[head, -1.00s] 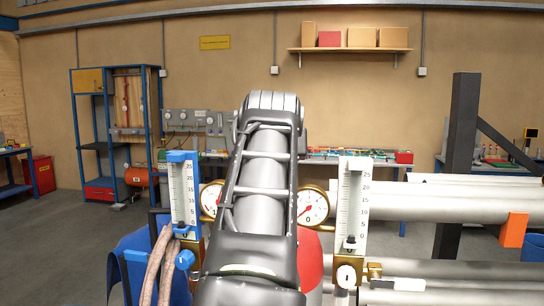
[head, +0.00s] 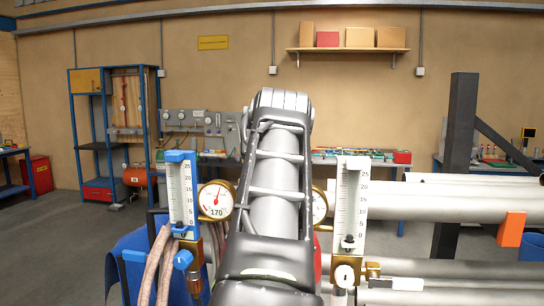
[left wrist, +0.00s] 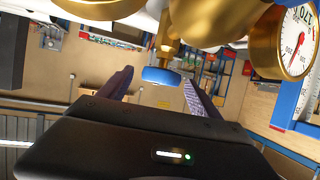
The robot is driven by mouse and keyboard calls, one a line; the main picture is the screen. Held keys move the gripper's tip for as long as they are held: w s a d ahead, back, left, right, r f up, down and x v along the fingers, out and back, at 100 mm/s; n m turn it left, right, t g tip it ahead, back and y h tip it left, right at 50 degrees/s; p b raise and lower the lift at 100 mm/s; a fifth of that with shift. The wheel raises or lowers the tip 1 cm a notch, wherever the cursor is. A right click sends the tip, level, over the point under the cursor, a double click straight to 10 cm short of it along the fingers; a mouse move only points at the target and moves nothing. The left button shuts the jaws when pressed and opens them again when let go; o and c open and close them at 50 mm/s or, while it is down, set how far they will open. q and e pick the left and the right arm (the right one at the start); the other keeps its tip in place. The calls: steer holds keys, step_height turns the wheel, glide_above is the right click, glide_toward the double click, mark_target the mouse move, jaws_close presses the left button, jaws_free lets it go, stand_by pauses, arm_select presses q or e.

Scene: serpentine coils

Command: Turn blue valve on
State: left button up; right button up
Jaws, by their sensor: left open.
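In the left wrist view, a blue valve knob (left wrist: 160,76) sits at the end of a brass stem. My left gripper (left wrist: 158,88) is open, with one dark finger on each side of the knob. Contact cannot be told. In the head view my arm rises through the middle and hides this knob and the gripper. A gauge reading 170 (head: 216,200) stands left of my arm and also shows upside down in the left wrist view (left wrist: 296,42). Left of it is a blue-framed flowmeter (head: 181,195) with a blue knob (head: 183,260). My right gripper is not in view.
A white flowmeter (head: 349,205) with a white knob (head: 345,275) stands right of my arm. A second gauge (head: 320,206) is partly covered by the arm. Thick pipes (head: 440,202) run off to the right. Hoses (head: 152,265) hang at lower left.

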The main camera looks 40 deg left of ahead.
arm_select(q)
steer(key=b+v, duration=0.1)
steer(key=v, duration=0.6)
steer(key=shift+s+d+r, duration=0.1)
steer(key=shift+s+d, duration=0.05)
steer(key=shift+s, duration=0.05)
stand_by(0.3)
